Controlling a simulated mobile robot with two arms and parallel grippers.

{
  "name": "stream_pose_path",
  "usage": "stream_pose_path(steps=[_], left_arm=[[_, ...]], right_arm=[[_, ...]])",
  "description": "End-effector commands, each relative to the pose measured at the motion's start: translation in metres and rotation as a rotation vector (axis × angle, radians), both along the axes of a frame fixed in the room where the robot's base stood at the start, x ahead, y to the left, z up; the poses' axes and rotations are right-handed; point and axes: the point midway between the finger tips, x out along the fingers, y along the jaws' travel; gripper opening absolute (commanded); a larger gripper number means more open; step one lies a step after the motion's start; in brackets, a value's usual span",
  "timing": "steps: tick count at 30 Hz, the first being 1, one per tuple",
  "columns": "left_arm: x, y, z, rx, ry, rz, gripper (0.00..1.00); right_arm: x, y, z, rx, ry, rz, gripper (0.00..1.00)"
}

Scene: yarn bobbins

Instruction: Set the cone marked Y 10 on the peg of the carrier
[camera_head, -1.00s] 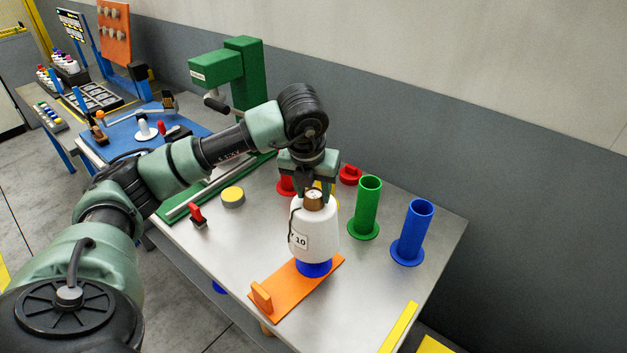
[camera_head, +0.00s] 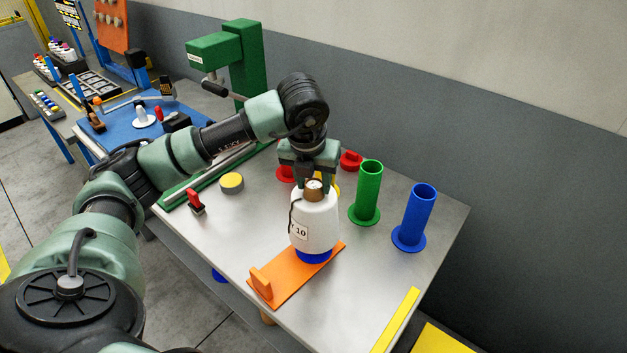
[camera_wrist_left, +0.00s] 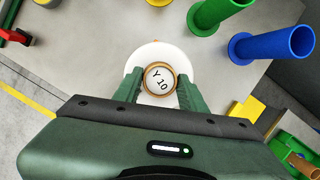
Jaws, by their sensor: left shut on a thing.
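The white cone marked Y 10 (camera_head: 315,222) stands upright over the blue base (camera_head: 313,256) of the orange carrier (camera_head: 275,284). The carrier lies on the metal table. My left gripper (camera_head: 314,184) points down and is shut on the cone's brown top. In the left wrist view, the cone's round top label (camera_wrist_left: 160,79) reads Y 10 between the two green fingers. The peg itself is hidden by the cone. A thin strip of the blue base shows below the cone. My right gripper is not in view.
A green tube holder (camera_head: 368,192) and a blue tube holder (camera_head: 415,218) stand right of the cone. A red part (camera_head: 351,160) sits behind. The table's front right is mostly clear.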

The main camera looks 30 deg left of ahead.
Motion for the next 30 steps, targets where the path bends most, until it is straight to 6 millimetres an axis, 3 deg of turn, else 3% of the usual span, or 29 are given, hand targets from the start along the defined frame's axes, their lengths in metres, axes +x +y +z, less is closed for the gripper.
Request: stream_pose_path(steps=[21,30], left_arm=[[0.001,0.0,-0.048,0.0,-0.003,0.001,0.0],[0.001,0.0,-0.053,0.0,-0.003,0.001,0.0]], right_arm=[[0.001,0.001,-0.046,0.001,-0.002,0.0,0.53],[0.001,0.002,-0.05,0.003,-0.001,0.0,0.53]])
